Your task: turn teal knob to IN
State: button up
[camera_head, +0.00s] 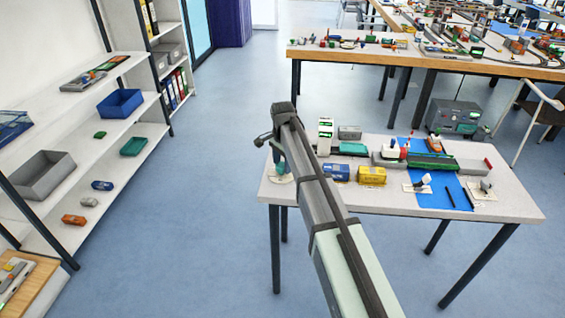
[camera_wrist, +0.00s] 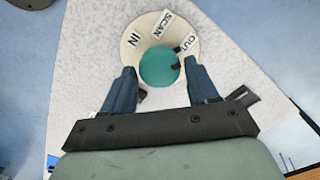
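The teal knob (camera_wrist: 159,67) sits on a round cream dial plate (camera_wrist: 131,53) at the top middle of the wrist view. The plate carries the labels IN at left, SCAN at the top and OUT at right. A small dark mark shows at the knob's right edge, on the OUT side. My gripper (camera_wrist: 162,72) is open, with one blue-grey finger on each side of the knob; I cannot tell whether they touch it. In the head view my gripper (camera_head: 279,155) is over the table's left corner, where the plate (camera_head: 281,178) partly shows and the knob is hard to make out.
The light table (camera_head: 500,207) also holds a blue box (camera_head: 336,172), a yellow box (camera_head: 371,176), a toy ship (camera_head: 394,151) and a blue strip (camera_head: 428,198). Shelves (camera_head: 115,110) stand at left. Open floor lies between shelves and table.

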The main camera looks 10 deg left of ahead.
jog(key=c, duration=0.8)
jog(key=shift+o, duration=0.2)
jog(key=shift+n, duration=0.3)
jog(key=n, duration=0.4)
jog(key=shift+a, duration=0.1)
jog(key=n, duration=1.3)
jog(key=shift+a, duration=0.2)
jog(key=n, duration=0.6)
jog(key=shift+s, duration=0.1)
jog(key=shift+n, duration=0.3)
